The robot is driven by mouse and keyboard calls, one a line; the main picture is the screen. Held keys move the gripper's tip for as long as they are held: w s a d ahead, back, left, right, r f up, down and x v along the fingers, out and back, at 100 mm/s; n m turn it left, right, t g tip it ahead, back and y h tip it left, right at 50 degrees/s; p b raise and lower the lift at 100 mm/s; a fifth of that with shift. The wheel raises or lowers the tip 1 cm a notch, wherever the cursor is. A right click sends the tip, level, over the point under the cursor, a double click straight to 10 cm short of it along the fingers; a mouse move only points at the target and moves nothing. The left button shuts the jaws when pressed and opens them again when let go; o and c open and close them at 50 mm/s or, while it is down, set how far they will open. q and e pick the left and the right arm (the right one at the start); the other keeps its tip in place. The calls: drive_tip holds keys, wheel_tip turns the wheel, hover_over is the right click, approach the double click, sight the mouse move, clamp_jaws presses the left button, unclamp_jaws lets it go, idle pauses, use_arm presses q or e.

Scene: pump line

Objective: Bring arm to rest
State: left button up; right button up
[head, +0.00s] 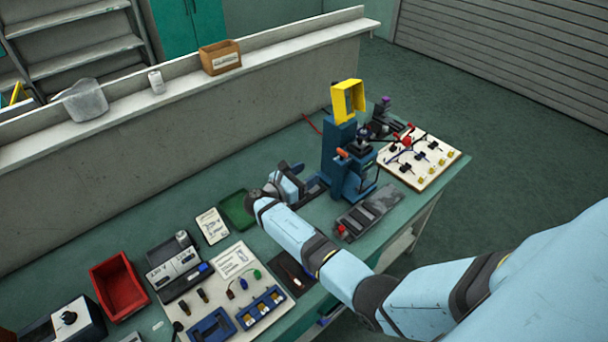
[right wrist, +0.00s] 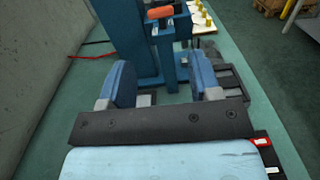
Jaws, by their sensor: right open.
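My right arm crosses the head view from the lower right and bends back over the bench. My right gripper (head: 312,187) is above the bench, just left of the blue press (head: 340,160). In the right wrist view, the two blue fingers of my right gripper (right wrist: 163,86) are spread wide, with nothing held between them. The blue press (right wrist: 125,38) stands directly ahead of the fingers, and its orange-ended handle (right wrist: 160,12) shows beyond them. I cannot tell whether a finger touches the press. My left gripper is in neither view.
A dark grey slotted tray (head: 368,214) lies right of my gripper. A white board (head: 425,160) with several small parts lies beyond the press. A green tray (head: 236,210), a red bin (head: 118,285) and several small items crowd the near left bench. A grey wall (head: 150,160) runs behind.

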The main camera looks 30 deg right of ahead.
idle(0.3)
drive_tip(key=s+a+f+m+y, duration=0.1)
drive_tip(key=s+f+m+y, duration=0.3)
drive_tip(key=s, duration=0.5)
drive_tip(key=s+f+m+y, duration=0.2)
drive_tip(key=s+m+y, duration=0.25)
drive_tip(key=s, duration=0.55)
drive_tip(key=s+a+r+m+t+y, duration=0.1)
drive_tip(key=s+a+r+m+y, duration=0.35)
drive_tip(key=s, duration=0.45)
drive_tip(key=s+a+r+m+t+y, duration=0.1)
drive_tip(key=s+a+r+m+y, duration=0.4)
drive_tip(key=s, duration=0.4)
drive_tip(key=w+a+f+t+y, duration=0.1)
drive_tip(key=w+a+f+t, duration=0.1)
drive_tip(key=f, duration=0.4)
drive_tip(key=w+a+f+n+t+y, duration=0.1)
drive_tip(key=w+a+f+t, duration=0.2)
drive_tip(key=f, duration=0.4)
drive_tip(key=shift+w+a+n+t+y, duration=0.3)
drive_tip(key=shift+w+a+t+y, duration=0.1)
drive_tip(key=shift+a+t, duration=0.5)
drive_tip(key=shift+d, duration=0.1)
drive_tip(key=shift+c, duration=0.4)
